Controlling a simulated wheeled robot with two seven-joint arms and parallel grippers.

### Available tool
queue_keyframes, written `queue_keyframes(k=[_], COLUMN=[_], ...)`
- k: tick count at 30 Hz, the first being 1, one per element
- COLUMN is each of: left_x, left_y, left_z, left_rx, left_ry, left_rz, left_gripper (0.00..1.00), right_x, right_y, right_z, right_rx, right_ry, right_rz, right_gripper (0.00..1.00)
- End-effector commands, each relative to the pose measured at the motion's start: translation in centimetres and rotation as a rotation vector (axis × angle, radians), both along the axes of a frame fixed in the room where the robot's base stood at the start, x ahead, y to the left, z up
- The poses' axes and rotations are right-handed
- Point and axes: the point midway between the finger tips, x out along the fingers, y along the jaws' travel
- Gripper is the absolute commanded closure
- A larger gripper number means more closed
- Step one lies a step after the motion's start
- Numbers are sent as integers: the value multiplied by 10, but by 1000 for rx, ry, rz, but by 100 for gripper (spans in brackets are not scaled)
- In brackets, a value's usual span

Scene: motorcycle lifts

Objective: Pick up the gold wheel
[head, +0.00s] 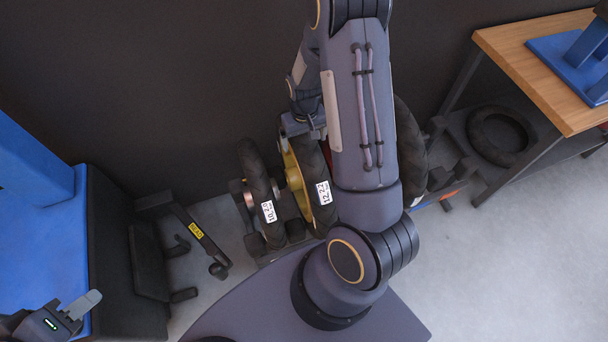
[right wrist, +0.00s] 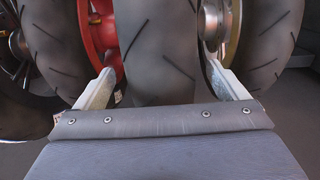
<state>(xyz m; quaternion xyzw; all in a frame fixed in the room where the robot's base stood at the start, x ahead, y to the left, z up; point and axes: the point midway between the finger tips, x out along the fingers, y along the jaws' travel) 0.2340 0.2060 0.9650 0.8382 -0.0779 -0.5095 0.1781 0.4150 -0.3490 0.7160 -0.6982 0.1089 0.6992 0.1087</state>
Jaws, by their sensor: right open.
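The gold wheel (head: 292,175) stands upright in a row of wheels in the head view. It has a yellow-gold rim and a dark tyre with a white label, and my right arm partly covers it. My right gripper (right wrist: 158,86) is open, one finger on each side of a dark middle tyre (right wrist: 158,45) in the right wrist view. A gold rim (right wrist: 234,30) shows just right of that tyre. I cannot tell whether the fingers touch the tyre. My left gripper (head: 75,312) is at the lower left of the head view, away from the wheels; its jaw gap is unclear.
A smaller labelled tyre (head: 258,185) stands left of the gold wheel, a larger one (head: 409,150) to the right. A red rim (right wrist: 100,25) is close to the left finger. A blue motorcycle lift (head: 40,240) stands left. A wooden bench (head: 530,70) stands right; floor (head: 520,260) before it is clear.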

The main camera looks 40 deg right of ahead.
Motion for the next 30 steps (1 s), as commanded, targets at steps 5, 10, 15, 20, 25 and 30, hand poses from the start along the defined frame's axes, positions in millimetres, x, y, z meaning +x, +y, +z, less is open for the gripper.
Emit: queue_keyframes(k=[5,10,15,20,25,30], left_x=[0,0,0,0,0,0], left_y=[0,0,0,0,0,0], left_z=[-1,-1,-1,-1,-1,-1], left_rx=[0,0,0,0,0,0], left_ry=[0,0,0,0,0,0], left_rz=[0,0,0,0,0,0], left_gripper=[64,64,64,64,64,64], right_x=[1,1,1,1,1,1], right_y=[0,1,1,1,1,1], right_z=[-14,-14,-14,-14,-14,-14], right_rx=[0,0,0,0,0,1], right_ry=[-1,-2,-2,-2,-2,-1], right_rz=[2,2,2,2,2,2], right_gripper=[7,7,26,47,69,91])
